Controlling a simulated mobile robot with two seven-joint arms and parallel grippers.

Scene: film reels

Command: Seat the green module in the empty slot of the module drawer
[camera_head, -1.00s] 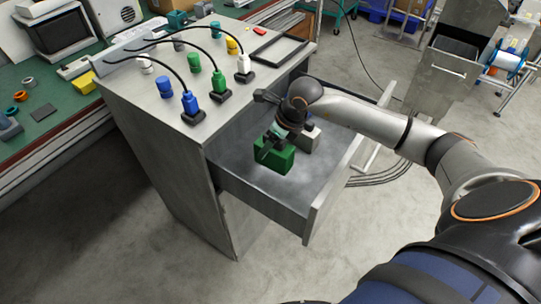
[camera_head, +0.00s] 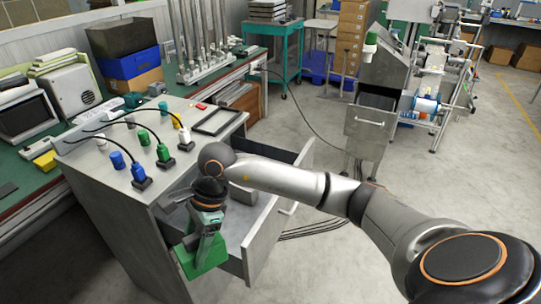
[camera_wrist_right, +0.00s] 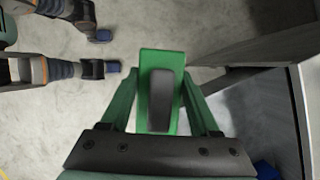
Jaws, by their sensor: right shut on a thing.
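My right gripper (camera_head: 203,238) is shut on the green module (camera_head: 206,260). In the head view it holds the module tilted in front of the cabinet's near side, by the drawer's near edge. In the right wrist view the green module (camera_wrist_right: 150,65), with a dark grey block on its face, sits between the green fingers, with floor beyond it. The module drawer (camera_head: 272,232) stands pulled open from the grey cabinet. My arm and gripper hide part of the drawer, and I cannot make out an empty slot. My left gripper is not in view.
The grey cabinet top (camera_head: 105,165) holds blue, green and white plugs with black cables and a black frame (camera_head: 217,121). A green-topped bench (camera_head: 25,175) runs behind it. A grey bin (camera_head: 368,130) stands farther back. The floor right of the drawer is clear apart from cables.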

